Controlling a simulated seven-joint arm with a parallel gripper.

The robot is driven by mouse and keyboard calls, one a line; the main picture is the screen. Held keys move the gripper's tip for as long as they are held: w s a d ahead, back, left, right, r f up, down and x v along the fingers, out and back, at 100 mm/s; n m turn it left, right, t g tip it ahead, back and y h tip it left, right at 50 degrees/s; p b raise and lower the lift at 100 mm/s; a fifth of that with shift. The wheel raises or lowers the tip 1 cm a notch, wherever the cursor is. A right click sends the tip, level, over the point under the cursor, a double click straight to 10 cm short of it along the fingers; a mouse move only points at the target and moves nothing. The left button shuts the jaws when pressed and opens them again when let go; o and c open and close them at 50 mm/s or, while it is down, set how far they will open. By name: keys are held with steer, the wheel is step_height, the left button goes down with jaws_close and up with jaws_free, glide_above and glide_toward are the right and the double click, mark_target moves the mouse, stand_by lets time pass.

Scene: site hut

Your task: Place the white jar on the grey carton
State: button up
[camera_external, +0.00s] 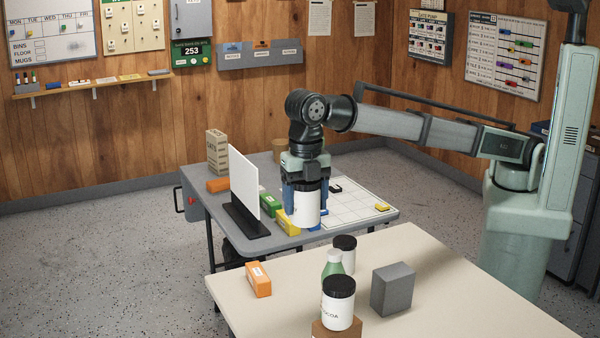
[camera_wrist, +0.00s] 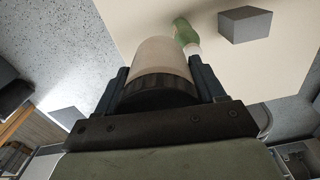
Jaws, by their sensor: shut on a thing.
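My gripper (camera_external: 306,193) is shut on a white jar (camera_external: 306,210) and holds it upright over the near edge of the grey table in the external view. In the wrist view the jar (camera_wrist: 163,58), with its dark ridged lid, sits between my gripper's two fingers (camera_wrist: 160,82). The grey carton (camera_external: 392,290) stands on the beige table, right of the other jars and apart from the held jar. Its top looks bare. The grey carton also shows at the upper right of the wrist view (camera_wrist: 245,26).
A green bottle (camera_external: 332,264) stands on the beige table (camera_external: 450,270), before a black-lidded jar (camera_external: 345,245). A cocoa jar (camera_external: 338,308) stands on a brown box (camera_external: 335,330). An orange box (camera_external: 258,280) lies left. A white upright panel (camera_external: 244,183) stands on the grey table.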

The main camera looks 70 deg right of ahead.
steer(key=s+d+n, duration=0.1)
steer(key=s+d, duration=0.5)
steer(key=s, duration=0.4)
steer(key=s+d, duration=0.5)
steer(key=s, duration=0.5)
glide_above(394, 270)
step_height(394, 270, down, 5)
steer(key=shift+a+f, duration=0.1)
steer(key=shift+f, duration=5.1)
steer(key=shift+f, duration=0.1)
steer(key=o, duration=1.3)
step_height(394, 270, up, 12)
steer(key=shift+r, duration=0.1)
